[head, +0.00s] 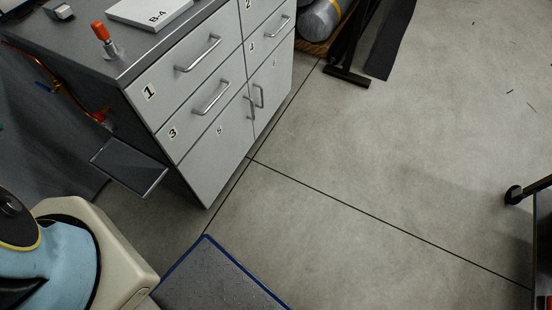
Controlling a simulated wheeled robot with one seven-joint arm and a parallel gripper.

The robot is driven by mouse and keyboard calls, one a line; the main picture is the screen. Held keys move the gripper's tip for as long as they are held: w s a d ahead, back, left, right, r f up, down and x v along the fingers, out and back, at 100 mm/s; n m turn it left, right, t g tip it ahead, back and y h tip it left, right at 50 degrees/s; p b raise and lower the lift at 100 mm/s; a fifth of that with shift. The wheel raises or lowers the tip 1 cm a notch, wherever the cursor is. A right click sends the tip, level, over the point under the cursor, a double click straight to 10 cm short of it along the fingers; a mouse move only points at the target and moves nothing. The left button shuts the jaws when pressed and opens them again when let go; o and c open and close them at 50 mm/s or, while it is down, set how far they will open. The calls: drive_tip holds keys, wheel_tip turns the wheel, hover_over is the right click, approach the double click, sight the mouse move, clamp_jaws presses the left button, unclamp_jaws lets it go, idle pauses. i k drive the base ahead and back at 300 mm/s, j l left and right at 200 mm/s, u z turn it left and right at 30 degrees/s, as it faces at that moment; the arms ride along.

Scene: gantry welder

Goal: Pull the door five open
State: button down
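Door five (205,165) is a light grey panel at the lower left of the cabinet front (215,95), marked with a small "5". It looks shut and flush with the front. Its upright metal handle (250,108) is on its right edge, close beside the handle (259,95) of the neighbouring door (274,85). My gripper is not in view, so I cannot tell how it stands to the door.
Drawers one (180,75) and three (195,115) sit above door five and look shut. A small side shelf (130,168) juts from the cabinet's left side. A blue-edged grey mat (215,280) lies in front. The concrete floor (370,180) to the right is mostly clear.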

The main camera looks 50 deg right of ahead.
sight(208, 167)
drive_tip(key=k+j+z, duration=0.1)
drive_tip(key=z, duration=0.3)
drive_tip(key=k+j+z, duration=0.1)
drive_tip(key=z, duration=0.3)
drive_tip(key=k+j+z, duration=0.15)
drive_tip(key=z, duration=0.25)
drive_tip(key=k+z, duration=0.15)
drive_tip(key=z, duration=0.25)
drive_tip(key=k, duration=1.1)
drive_tip(key=i+u, duration=0.1)
drive_tip(key=u, duration=0.3)
drive_tip(key=i+l+u, duration=0.6)
drive_tip(key=l, duration=0.25)
drive_tip(key=i+l, duration=0.15)
drive_tip(key=l, duration=0.2)
drive_tip(key=i+l, duration=0.15)
drive_tip(key=l, duration=0.15)
drive_tip(key=i+l+u, duration=0.1)
drive_tip(key=l, duration=0.25)
drive_tip(key=i+l, duration=0.2)
drive_tip(key=l, duration=0.1)
